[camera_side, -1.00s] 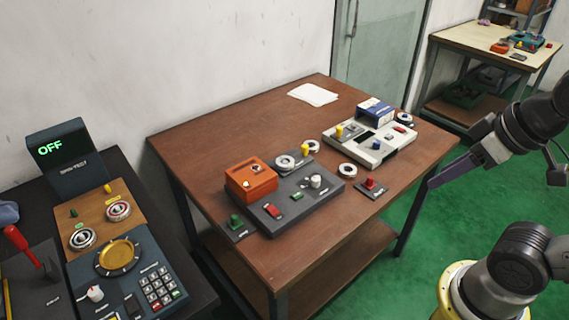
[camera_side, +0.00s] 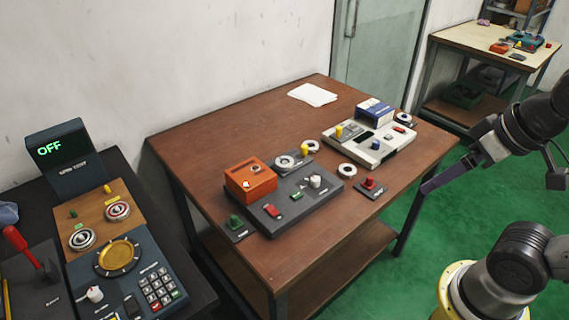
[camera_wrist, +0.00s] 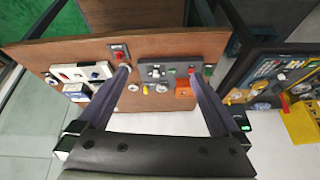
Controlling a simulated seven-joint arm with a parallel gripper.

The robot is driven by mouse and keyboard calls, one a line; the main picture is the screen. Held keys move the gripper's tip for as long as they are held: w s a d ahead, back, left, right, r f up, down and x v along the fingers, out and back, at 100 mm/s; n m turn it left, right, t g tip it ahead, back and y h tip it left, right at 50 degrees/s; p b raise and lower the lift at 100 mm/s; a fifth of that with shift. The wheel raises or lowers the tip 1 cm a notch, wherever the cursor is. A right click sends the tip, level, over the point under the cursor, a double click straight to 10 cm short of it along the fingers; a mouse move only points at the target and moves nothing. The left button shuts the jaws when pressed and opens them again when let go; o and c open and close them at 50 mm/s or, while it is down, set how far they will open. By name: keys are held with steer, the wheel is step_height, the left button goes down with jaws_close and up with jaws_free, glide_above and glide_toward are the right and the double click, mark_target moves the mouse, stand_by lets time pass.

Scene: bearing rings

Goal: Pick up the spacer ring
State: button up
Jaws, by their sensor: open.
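Several pale rings lie on the brown table; I cannot tell for certain which is the spacer ring. A white ring (camera_side: 347,170) lies on bare wood between the two control boards; it shows beside the left fingertip in the wrist view (camera_wrist: 125,69), partly hidden. Another ring (camera_side: 311,146) lies behind the dark grey board, beside a yellow peg. My gripper (camera_side: 430,186) is off the table's right edge, apart from all rings. Its fingers (camera_wrist: 159,72) are open and empty.
The dark grey board (camera_side: 262,222) carries an orange box (camera_side: 250,178), a red switch and a knob. A pale board (camera_side: 372,152) with a blue box stands at the back right. A red button (camera_side: 369,186) is near the right edge. The table's back left is clear.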

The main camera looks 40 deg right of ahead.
steer(key=w+r+m, duration=0.9)
steer(key=w+r, duration=0.1)
steer(key=r, duration=0.2)
steer(key=m+g, duration=0.5)
steer(key=m, duration=0.4)
glide_above(285, 162)
step_height(285, 162, down, 18)
step_height(285, 162, down, 11)
steer(key=shift+s+a+f, duration=0.1)
steer(key=shift+f, duration=3.05)
steer(key=shift+r, duration=0.1)
jaws_close()
